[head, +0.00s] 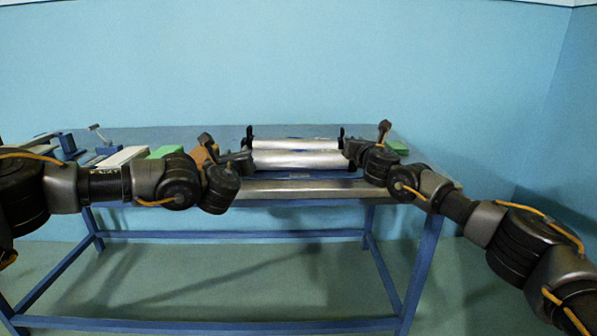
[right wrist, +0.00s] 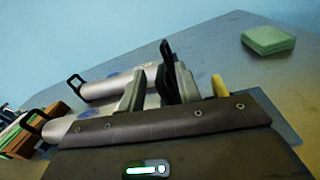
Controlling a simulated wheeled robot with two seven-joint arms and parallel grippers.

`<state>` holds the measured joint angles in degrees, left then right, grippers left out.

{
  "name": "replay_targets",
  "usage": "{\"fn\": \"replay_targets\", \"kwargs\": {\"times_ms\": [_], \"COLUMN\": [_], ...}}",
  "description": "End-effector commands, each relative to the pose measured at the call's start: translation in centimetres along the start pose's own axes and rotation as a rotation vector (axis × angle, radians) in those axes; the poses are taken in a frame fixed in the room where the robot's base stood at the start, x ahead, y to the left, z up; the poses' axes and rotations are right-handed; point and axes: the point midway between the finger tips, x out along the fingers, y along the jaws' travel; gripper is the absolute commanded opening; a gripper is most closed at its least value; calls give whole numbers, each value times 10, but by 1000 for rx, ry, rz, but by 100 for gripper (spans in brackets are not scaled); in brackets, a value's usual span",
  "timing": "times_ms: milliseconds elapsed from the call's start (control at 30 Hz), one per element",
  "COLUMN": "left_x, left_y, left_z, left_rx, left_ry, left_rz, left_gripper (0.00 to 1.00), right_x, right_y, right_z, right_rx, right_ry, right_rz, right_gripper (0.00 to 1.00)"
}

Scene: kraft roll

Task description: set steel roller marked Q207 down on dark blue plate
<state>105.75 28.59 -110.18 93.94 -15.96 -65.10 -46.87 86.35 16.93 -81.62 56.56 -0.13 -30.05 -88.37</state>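Two shiny steel rollers lie side by side, a rear one (head: 297,144) and a front one (head: 297,159). No marking is readable on either. A strip of dark blue plate (head: 300,174) shows beneath the front roller; I cannot tell whether they touch. My left gripper (head: 247,160) is at the front roller's left end, and my right gripper (head: 350,152) is at its right end. In the right wrist view, the right gripper's fingers (right wrist: 160,90) stand apart with a black handle between them; contact is unclear. The left fingertips are too small to judge.
At left are a white block (head: 122,156), another green block (head: 165,151) and a brown block (head: 203,155). The table's front edge is close below the rollers.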

Motion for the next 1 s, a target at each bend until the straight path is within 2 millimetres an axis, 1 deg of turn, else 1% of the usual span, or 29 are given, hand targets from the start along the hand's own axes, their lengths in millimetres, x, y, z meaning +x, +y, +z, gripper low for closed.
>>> {"fn": "replay_targets", "kwargs": {"times_ms": [167,333,467,700,800,900,1000], "left_x": [-1,0,0,0,0,0,0], "left_y": [0,0,0,0,0,0,0], "left_z": [0,0,0,0,0,0,0], "left_rx": [0,0,0,0,0,0,0], "left_ry": [0,0,0,0,0,0,0], "left_rz": [0,-1,-1,-1,-1,-1,-1], "left_gripper": [33,33,33,33,33,33,33], "right_x": [-2,-15,-34,-78,-94,-106,-115], "right_y": [0,-1,-1,0,0,0,0], "right_z": [0,0,0,-1,0,0,0], "right_rx": [0,0,0,0,0,1,0], "right_ry": [0,1,0,1,0,0,0], "right_rz": [0,0,1,2,1,1,0], "right_gripper": [34,34,34,34,34,34,34]}}
